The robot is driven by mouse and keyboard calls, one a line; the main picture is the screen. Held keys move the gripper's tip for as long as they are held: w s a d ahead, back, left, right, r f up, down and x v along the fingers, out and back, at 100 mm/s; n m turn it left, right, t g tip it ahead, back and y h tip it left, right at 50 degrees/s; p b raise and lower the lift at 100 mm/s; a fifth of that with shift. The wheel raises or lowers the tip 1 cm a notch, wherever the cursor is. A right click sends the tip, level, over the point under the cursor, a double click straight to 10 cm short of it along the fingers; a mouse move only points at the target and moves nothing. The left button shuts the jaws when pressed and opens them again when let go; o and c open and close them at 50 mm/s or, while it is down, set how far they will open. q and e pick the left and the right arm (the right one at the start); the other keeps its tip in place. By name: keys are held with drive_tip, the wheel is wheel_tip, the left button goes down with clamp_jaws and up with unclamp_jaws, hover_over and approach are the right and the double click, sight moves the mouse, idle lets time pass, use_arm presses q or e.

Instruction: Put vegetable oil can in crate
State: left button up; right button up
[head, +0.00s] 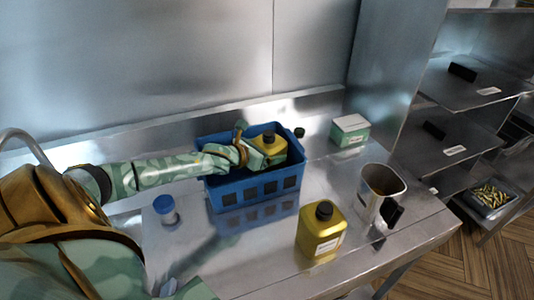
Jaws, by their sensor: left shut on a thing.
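A yellow vegetable oil can (272,147) with a dark cap is at the blue crate (252,188), its lower part hidden behind the crate's front wall. My left gripper (254,152) is shut on this can, reaching over the crate from the left. Whether the can rests on the crate floor cannot be told. A second yellow can (320,232) with a black cap stands upright on the steel counter, in front and to the right of the crate. My right gripper does not show.
A metal jug (382,190) with a black handle stands right of the second can. A green and white box (350,130) sits at the back right. A blue-capped container (166,210) stands left of the crate. Steel shelves (460,130) stand at the right.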

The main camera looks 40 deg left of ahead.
use_arm(q)
drive_tip(key=shift+f, duration=0.35)
drive_tip(key=shift+f, duration=0.15)
drive_tip(key=o, duration=1.1)
drive_tip(key=shift+s+r, duration=0.15)
drive_tip(key=shift+r, duration=0.1)
drive_tip(key=p+v, duration=0.3)
drive_tip(key=v, duration=0.8)
drive_tip(key=shift+s+r+p, duration=0.15)
drive_tip(key=shift+s+p, duration=0.15)
